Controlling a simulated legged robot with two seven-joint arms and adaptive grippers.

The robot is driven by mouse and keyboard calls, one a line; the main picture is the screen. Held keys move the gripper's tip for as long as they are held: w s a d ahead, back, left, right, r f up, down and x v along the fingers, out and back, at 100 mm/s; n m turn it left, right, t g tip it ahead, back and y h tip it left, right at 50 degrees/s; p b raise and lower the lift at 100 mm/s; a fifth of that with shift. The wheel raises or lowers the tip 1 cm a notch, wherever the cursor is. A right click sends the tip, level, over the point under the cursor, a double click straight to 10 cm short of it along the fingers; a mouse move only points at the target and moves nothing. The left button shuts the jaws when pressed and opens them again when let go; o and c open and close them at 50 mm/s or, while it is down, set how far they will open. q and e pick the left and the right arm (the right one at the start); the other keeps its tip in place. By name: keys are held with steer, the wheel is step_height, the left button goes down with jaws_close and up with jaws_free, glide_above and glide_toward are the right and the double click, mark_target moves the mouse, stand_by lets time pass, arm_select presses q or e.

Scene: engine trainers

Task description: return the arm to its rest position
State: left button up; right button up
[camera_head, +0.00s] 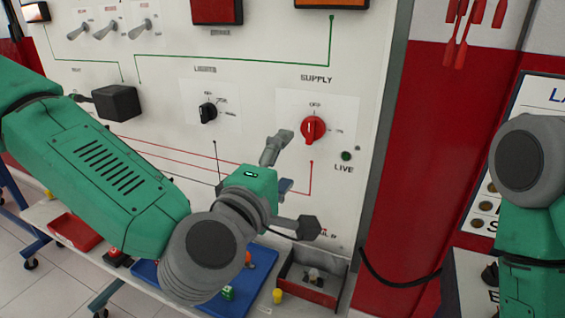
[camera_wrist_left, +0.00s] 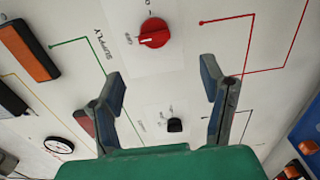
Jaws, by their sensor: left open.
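My left arm (camera_head: 95,165) comes in from the left, in front of the white panel (camera_head: 250,60). My left gripper (camera_head: 290,188) is open and empty, below the red SUPPLY knob (camera_head: 313,130). In the left wrist view the open fingers (camera_wrist_left: 163,87) are spread wide with nothing between them. The red knob (camera_wrist_left: 153,33) shows beyond the fingertips, apart from them, with its white mark toward OFF. My right arm (camera_head: 530,200) shows at the right edge; its gripper is out of view.
A black LIGHTS knob (camera_head: 207,112) and a black box-shaped handle (camera_head: 117,102) are on the panel. Below are a blue tray (camera_head: 145,272), a red tray (camera_head: 75,232) and a grey-red bin (camera_head: 312,290). A red pillar (camera_head: 415,160) stands to the right.

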arm_select(q)
steer(key=shift+s, duration=0.25)
steer(key=s+a+f+m+g, duration=0.1)
steer(key=s+f+m+g, duration=0.2)
steer(key=f, duration=0.6)
steer(key=s+a+f+m+g, duration=0.1)
steer(key=s+f+m+g, duration=0.1)
steer(key=f, duration=0.7)
steer(key=s+a+f+m+g, duration=0.2)
steer(key=s+f+m+g, duration=0.1)
steer(key=f, duration=0.6)
steer(key=shift+s+a+f+m+g, duration=0.15)
steer(key=shift+s+m, duration=0.1)
steer(key=shift+s, duration=0.4)
steer(key=shift+s+d+f+m+g, duration=0.15)
steer(key=shift+s+m, duration=0.1)
steer(key=shift+s, duration=0.35)
steer(key=s+a+f+m+g+y, duration=0.2)
steer(key=s+a+f+m+g, duration=0.1)
steer(key=s+a+f, duration=0.3)
steer(key=s+a+f+m+g+y, duration=0.3)
steer(key=s+a+f, duration=0.4)
steer(key=s+a, duration=0.4)
steer(key=a+g, duration=0.1)
steer(key=a, duration=0.2)
steer(key=shift+s+g+y, duration=0.15)
steer(key=shift+g+y, duration=0.15)
steer(key=shift+g, duration=0.1)
